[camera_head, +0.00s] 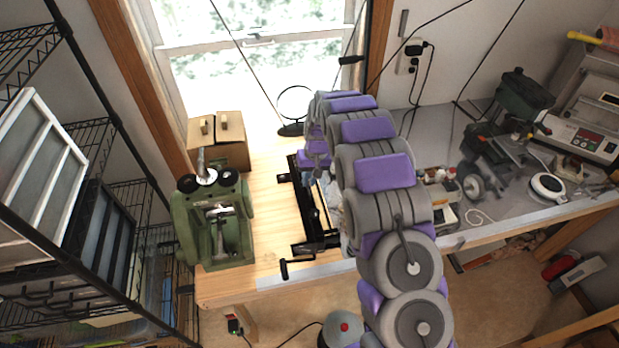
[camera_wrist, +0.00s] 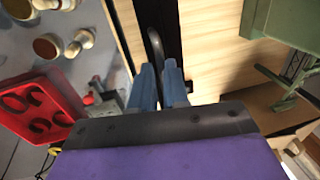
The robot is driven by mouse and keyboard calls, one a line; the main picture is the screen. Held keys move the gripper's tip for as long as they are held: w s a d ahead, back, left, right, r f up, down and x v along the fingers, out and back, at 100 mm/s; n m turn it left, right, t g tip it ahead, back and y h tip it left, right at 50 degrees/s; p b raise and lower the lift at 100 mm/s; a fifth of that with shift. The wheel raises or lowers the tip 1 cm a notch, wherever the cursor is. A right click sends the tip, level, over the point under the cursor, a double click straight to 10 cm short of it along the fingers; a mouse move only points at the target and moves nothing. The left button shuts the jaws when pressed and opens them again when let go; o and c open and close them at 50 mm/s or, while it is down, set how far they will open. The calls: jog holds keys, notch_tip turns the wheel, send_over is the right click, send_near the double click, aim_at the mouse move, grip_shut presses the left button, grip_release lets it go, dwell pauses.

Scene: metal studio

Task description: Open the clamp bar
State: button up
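The clamp bar appears to be part of a long black clamp frame (camera_head: 312,208) on the wooden bench, with a small black crank (camera_head: 297,268) at its near end. My arm covers part of the frame's right side in the head view. In the wrist view, the two blue fingers of my gripper (camera_wrist: 161,68) point at a dark strip, with a narrow gap between them. A grey curved rod (camera_wrist: 154,42) runs down to the fingertips and seems to enter the gap. I cannot tell whether the fingers grip it.
A round mirror on a stand (camera_head: 292,128) is at the back. Tools crowd the grey bench at right. A red tray (camera_wrist: 38,108) shows in the wrist view.

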jog(key=shift+a, duration=0.25)
grip_shut()
jog(key=shift+d, duration=0.15)
